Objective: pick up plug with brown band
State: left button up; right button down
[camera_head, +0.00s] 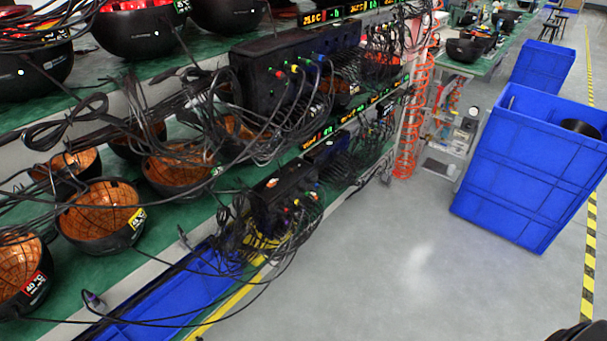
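I cannot make out a plug with a brown band for certain. A loose plug with a pale, purplish end (95,301) hangs on a black cable at the lower left, beside the shelf edge. Another small dark plug (184,237) hangs on a cable above the blue bin under the rack. Several plugs with coloured bands sit in the upper black power strip (272,72) and the lower black power strip (282,192); their colours are too small to tell apart fully.
Black bowls with orange insides (100,212) stand on the green shelves amid tangled black cables. A blue bin (175,308) lies below the rack. A large blue crate (535,165) stands at right. The grey floor (400,275) between is clear. A dark object (580,333) enters the bottom right corner.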

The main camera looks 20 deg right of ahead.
aim_at(294, 168)
jog(key=i+l, duration=0.25)
jog(key=l, duration=0.2)
jog(key=i+l, duration=0.55)
jog(key=l, duration=0.3)
jog(key=z, duration=0.05)
